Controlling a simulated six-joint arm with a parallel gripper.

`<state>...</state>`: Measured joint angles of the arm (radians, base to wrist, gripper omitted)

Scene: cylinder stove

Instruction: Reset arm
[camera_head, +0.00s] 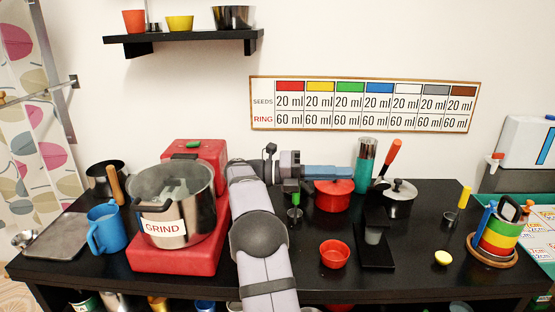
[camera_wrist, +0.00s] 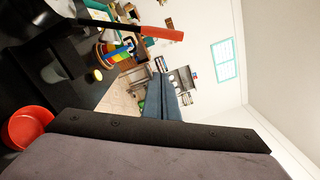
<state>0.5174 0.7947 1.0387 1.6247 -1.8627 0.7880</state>
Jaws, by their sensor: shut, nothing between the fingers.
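My gripper (camera_head: 350,172) is above the middle of the black table, pointing to the right in the head view. Its blue fingers are shut and hold nothing. In the wrist view the shut blue fingers (camera_wrist: 159,82) show at the middle, pointing out over the room. In the head view my arm rises from the bottom edge and bends at the wrist beside the red stove. The red lidded pot (camera_head: 333,196) is just below the fingers; I cannot tell the exact gap.
The large GRIND pot (camera_head: 172,208) sits on the red stove (camera_head: 180,262) left of my arm. A teal cylinder (camera_head: 364,166) stands close to the fingertips. A red bowl (camera_head: 335,255), a black stand (camera_head: 376,251), a grey-lidded pot (camera_head: 399,199) and a ring stack (camera_head: 500,238) are to the right.

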